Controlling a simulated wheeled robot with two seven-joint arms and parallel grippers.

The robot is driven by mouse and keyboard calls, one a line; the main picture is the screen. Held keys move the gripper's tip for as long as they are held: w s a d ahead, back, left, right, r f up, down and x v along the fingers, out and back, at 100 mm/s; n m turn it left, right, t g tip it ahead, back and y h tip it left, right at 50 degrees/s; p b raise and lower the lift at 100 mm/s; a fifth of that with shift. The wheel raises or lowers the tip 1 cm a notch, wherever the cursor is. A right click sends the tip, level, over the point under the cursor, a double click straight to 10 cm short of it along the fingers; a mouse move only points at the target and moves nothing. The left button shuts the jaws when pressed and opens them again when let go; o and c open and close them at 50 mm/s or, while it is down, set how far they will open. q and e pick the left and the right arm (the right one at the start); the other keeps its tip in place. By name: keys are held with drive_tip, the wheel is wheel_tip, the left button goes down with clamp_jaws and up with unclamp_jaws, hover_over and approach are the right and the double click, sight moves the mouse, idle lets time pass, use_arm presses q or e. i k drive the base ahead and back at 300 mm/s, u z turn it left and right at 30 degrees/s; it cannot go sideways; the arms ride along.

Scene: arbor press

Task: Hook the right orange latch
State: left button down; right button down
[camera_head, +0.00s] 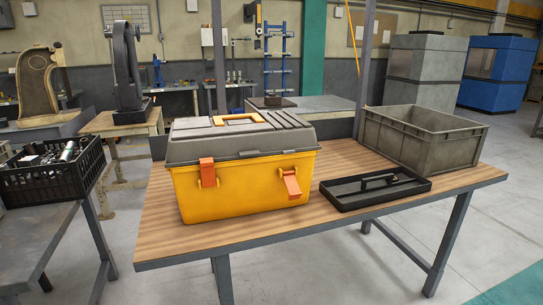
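A yellow toolbox (245,195) with a grey lid (240,140) stands on a wood-topped table. The lid is down on the box. The left orange latch (207,173) lies upright against the front and reaches up onto the lid's rim. The right orange latch (292,184) sits lower on the front and tilts outward, its top below the lid's rim. Neither of my grippers shows in the head view.
On the table (160,225), a shallow black tray (350,201) lies right of the toolbox, and a grey crate (432,150) stands behind it. A black basket (60,185) stands on a bench at left. The table's front strip is clear.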

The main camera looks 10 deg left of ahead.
sight(294, 193)
drive_tip(key=k, duration=0.65)
drive_tip(key=z, duration=0.6)
drive_tip(key=i, duration=0.55)
drive_tip(key=z, duration=0.75)
drive_tip(key=i, duration=0.8)
drive_tip(key=u, duration=0.65)
drive_tip(key=i, duration=0.5)
drive_tip(key=u, duration=0.5)
